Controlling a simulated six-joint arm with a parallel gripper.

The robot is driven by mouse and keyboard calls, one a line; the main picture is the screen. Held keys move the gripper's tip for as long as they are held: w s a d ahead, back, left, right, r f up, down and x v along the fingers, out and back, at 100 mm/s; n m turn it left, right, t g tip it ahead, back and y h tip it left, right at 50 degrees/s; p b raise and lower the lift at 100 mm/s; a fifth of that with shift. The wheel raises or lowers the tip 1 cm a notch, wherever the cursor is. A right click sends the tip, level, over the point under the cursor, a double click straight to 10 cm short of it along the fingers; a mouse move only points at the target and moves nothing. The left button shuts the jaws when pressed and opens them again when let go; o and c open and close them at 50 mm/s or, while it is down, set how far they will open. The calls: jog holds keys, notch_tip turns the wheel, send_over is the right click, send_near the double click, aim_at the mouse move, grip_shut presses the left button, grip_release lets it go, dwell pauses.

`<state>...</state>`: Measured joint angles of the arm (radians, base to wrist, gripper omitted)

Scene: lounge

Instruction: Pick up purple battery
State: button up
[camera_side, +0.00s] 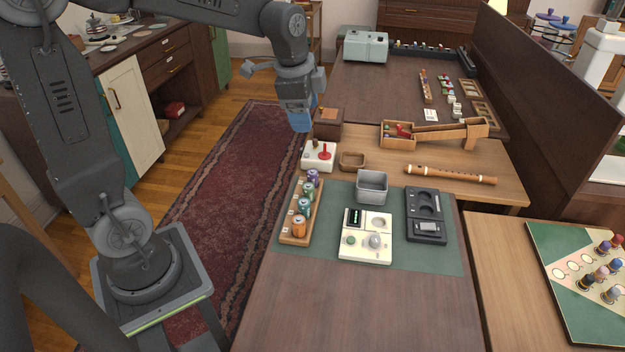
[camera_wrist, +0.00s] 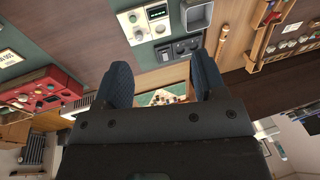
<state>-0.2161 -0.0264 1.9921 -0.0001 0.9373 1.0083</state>
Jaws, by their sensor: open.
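The purple battery (camera_side: 312,177) stands upright in the far end slot of a wooden rack (camera_side: 287,240) on the green mat. Green, teal and orange batteries (camera_side: 299,226) stand in line nearer the camera in the same rack. My gripper (camera_side: 300,127) is above and beyond the rack, near a dark wooden box, apart from the batteries. In the wrist view my gripper (camera_wrist: 162,62) has its two blue fingers spread wide with nothing between them. I cannot make out the purple battery in the wrist view.
A white box with a red joystick (camera_side: 319,156) stands just beyond the rack. A grey bin (camera_side: 372,186), a cream tester (camera_side: 366,247) and a black charger (camera_side: 425,215) lie right of it. A wooden flute (camera_side: 450,175) lies behind. The table's front is clear.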

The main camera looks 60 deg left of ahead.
jog(key=w+a+f+m+g, duration=0.2)
jog(key=w+a+f+m, duration=0.3)
jog(key=w+a+f, duration=0.25)
jog(key=m, duration=0.4)
send_over(313, 171)
notch_tip(313, 171, down, 8)
jog(key=shift+g+h, duration=0.3)
jog(key=shift+g, duration=0.1)
notch_tip(313, 171, down, 13)
jog(key=shift+s+r, duration=0.1)
jog(key=c, duration=1)
jog(key=shift+r, duration=0.15)
jog(key=shift+c, duration=0.2)
